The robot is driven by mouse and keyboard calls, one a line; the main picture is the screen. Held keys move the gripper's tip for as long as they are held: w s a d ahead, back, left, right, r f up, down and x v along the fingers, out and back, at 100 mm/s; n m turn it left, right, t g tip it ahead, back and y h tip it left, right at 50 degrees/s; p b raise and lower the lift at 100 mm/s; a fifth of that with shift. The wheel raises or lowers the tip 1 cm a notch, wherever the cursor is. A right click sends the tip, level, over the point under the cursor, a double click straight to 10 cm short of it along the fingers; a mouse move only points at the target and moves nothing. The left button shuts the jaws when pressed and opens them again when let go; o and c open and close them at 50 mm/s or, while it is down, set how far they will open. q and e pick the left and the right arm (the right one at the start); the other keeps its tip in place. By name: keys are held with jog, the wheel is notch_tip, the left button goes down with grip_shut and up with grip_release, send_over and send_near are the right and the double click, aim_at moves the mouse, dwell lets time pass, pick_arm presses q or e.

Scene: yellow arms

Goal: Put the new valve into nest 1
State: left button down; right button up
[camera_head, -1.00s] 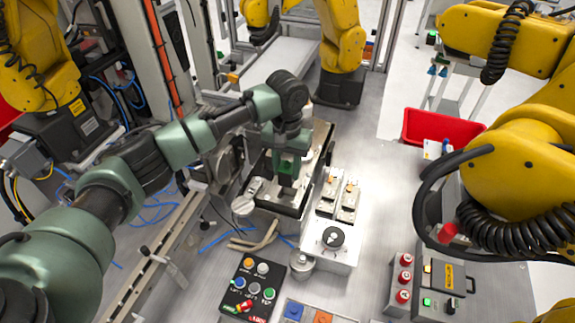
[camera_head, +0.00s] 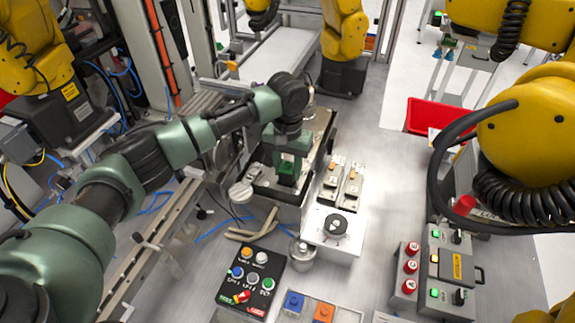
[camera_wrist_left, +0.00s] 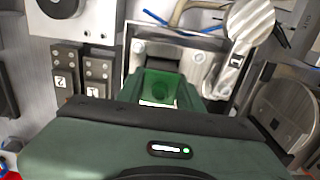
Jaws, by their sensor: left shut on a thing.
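My left gripper (camera_head: 287,178) points down over a dark, open-topped metal fixture (camera_head: 262,187) left of the nests. It is shut on a green block with a round recess (camera_wrist_left: 160,88), seen in the left wrist view, which I take for the valve. The block's lower part and the fingertips are largely hidden. In the head view, two narrow metal nests (camera_head: 330,185) and (camera_head: 351,189) stand side by side just right of the gripper, with small orange parts on them. In the left wrist view, dark number plates (camera_wrist_left: 64,82) show at the left. My right gripper is not in view.
A black dial (camera_head: 335,226) sits on a white box in front of the nests. A button panel (camera_head: 251,281), a metal canister (camera_head: 302,254) and a grey control box (camera_head: 450,265) stand nearer. Yellow arms flank the bench. A red bin (camera_head: 420,115) is at back right.

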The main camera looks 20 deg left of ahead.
aim_at(288, 163)
pick_arm(q)
jog(key=shift+f, duration=0.25)
jog(key=c, duration=0.9)
grip_release()
jog(key=shift+o, duration=0.2)
jog(key=shift+r, duration=0.3)
notch_tip(288, 163, up, 6)
jog(key=shift+r+b, duration=0.15)
jog(key=shift+b, duration=1.05)
jog(key=shift+r, duration=0.45)
